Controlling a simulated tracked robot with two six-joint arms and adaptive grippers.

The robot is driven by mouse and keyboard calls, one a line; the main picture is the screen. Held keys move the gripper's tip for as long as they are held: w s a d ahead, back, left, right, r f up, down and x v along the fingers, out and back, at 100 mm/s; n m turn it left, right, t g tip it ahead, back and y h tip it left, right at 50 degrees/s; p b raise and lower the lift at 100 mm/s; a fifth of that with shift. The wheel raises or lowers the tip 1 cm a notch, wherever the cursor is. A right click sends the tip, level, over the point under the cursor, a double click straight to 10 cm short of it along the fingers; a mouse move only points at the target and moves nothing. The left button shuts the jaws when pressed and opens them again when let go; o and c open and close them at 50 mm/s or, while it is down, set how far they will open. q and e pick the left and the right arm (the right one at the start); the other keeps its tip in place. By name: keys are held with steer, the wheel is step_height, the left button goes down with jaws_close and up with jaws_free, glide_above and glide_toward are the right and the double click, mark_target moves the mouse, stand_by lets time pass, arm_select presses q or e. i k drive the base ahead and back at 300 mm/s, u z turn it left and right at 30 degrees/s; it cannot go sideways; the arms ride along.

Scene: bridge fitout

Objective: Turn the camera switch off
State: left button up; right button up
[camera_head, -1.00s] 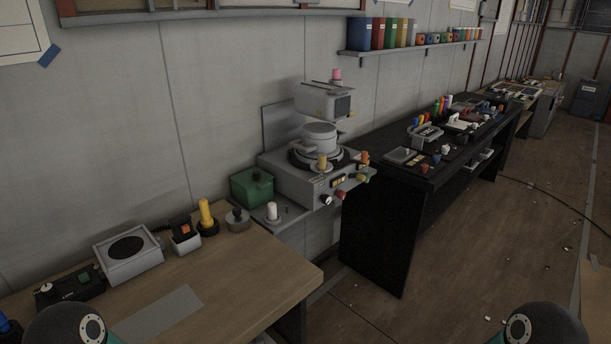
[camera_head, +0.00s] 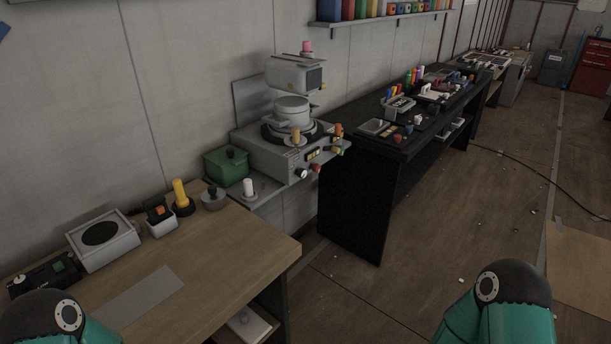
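I cannot tell which control is the camera switch; no label is readable at this size. A small white box with an orange rocker (camera_head: 160,210) stands on the wooden table. A black box with a green button (camera_head: 58,267) lies at the table's left end. A grey console (camera_head: 283,160) against the wall carries several coloured knobs, with a grey camera-like box (camera_head: 295,75) above it. Only teal and black parts of my two arms show at the bottom edge. Both grippers are out of view.
The wooden table (camera_head: 225,262) has clear room at its front. It also holds a speaker-like box (camera_head: 103,240), a yellow-handled lever (camera_head: 181,195) and a grey knob (camera_head: 214,198). A green box (camera_head: 227,166) sits behind. A black bench (camera_head: 345,205) stands right; the floor right is open.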

mark_target(300, 173)
steer(key=z, duration=1)
steer(key=i, duration=0.15)
steer(key=u, duration=2.5)
steer(key=i, duration=0.15)
steer(key=u, duration=1.35)
steer(key=k, duration=1.35)
steer(key=z, duration=1.4)
steer(key=i, duration=0.9)
steer(key=z, duration=0.15)
